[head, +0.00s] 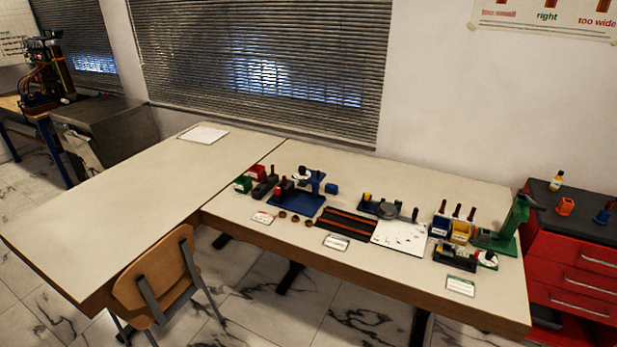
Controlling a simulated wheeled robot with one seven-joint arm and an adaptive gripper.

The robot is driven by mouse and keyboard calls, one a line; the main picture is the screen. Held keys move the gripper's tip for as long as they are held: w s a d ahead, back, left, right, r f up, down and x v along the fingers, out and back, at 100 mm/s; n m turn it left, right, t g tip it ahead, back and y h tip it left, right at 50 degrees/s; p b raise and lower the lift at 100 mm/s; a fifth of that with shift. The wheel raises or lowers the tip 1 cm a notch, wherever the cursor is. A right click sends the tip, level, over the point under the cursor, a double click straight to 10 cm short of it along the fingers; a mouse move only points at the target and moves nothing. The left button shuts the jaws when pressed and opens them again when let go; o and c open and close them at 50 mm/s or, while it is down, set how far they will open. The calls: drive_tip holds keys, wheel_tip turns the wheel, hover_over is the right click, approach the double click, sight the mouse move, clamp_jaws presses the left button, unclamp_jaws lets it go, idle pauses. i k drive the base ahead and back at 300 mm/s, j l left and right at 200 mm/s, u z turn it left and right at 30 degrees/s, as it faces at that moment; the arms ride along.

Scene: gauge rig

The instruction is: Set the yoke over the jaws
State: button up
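I cannot pick out the yoke or the jaws for sure; the parts on the bench are small in the head view. Possible places for them are a blue-based fixture (309,205) with an upright post, a blue fixture with a grey round part (388,210), a black device (453,257) near the right front edge, and a green stand (507,230) at the right end. My gripper is not in view.
The long bench (225,222) holds brown rings (283,213), a black mat with orange stripes (345,222), a white sheet (402,238) and small bins (461,230). Its left part is mostly clear. A chair (158,278) stands in front; a red drawer cabinet (572,262) stands right.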

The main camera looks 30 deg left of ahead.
sight(314, 177)
drive_tip(key=i+j+u, duration=0.15)
drive_tip(key=i+j, duration=1.4)
drive_tip(key=i, duration=0.55)
